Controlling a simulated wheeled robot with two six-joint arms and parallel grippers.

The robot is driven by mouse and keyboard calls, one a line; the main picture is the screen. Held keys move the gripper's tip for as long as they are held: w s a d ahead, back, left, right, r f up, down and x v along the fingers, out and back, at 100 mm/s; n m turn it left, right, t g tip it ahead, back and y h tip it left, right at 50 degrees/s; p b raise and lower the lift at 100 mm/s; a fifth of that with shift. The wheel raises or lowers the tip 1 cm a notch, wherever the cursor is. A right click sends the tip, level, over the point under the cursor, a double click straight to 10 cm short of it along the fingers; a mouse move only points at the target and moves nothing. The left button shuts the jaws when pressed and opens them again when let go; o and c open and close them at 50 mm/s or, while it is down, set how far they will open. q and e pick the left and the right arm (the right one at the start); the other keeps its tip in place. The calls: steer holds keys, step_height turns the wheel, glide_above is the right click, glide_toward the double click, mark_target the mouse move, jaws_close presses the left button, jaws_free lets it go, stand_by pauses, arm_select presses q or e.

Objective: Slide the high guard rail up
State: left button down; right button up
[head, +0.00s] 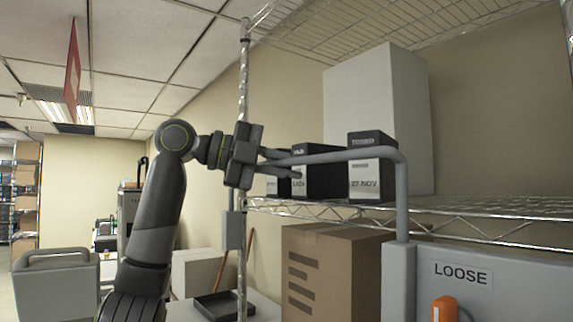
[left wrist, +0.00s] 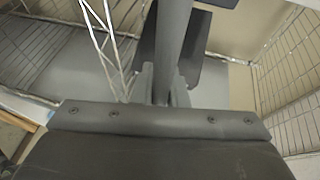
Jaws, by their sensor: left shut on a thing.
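The high guard rail (head: 340,156) is a grey tube that runs level across the front of the wire shelf and bends down at its right end. Its right leg (head: 402,205) meets a grey panel with a "LOOSE" label. My left gripper (head: 284,163) is shut on the level bar near its left end. In the left wrist view the rail (left wrist: 173,45) runs away from the gripper (left wrist: 167,97) between its fingers. The rail's left end is partly hidden behind my gripper in the head view. My right gripper is out of view.
Black labelled boxes (head: 371,150) and a large pale box (head: 378,110) stand on the wire shelf (head: 480,208) behind the rail. A cardboard box (head: 330,275) is below. A chrome post (head: 243,90) rises close by my left gripper. An orange handle (head: 444,308) is at bottom right.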

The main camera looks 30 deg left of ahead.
arm_select(q)
steer(key=shift+s+a+r, duration=0.1)
steer(key=shift+r, duration=0.3)
steer(key=c, duration=1.5)
jaws_free()
steer(key=shift+f, duration=0.1)
steer(key=shift+o, duration=0.2)
steer(key=shift+s+a+b, duration=0.2)
steer(key=shift+a+b, duration=0.05)
steer(key=shift+b, duration=0.05)
steer(key=b+v, duration=0.2)
steer(key=v, duration=1.4)
steer(key=shift+s+a+b, duration=0.2)
steer(key=shift+s+b, duration=0.15)
